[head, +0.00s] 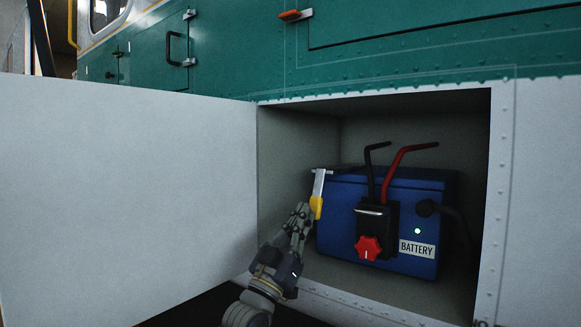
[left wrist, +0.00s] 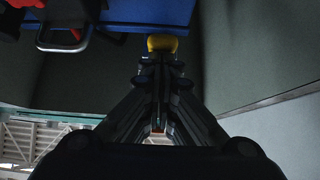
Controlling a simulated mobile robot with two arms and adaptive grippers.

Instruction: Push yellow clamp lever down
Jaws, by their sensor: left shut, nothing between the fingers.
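The yellow clamp lever (head: 316,207) hangs at the lower end of a silver bar (head: 319,184) at the left front edge of the blue battery (head: 340,230). In the left wrist view the yellow lever end (left wrist: 162,43) lies just beyond my fingertips. My left gripper (head: 303,212) is shut and empty, its tips beside the yellow end; I cannot tell whether they touch it. The gripper also shows in the left wrist view (left wrist: 160,62). My right gripper is not in view.
The battery stands in an open bay with a frame edge (head: 495,200) at right. The open white door (head: 120,190) fills the left.

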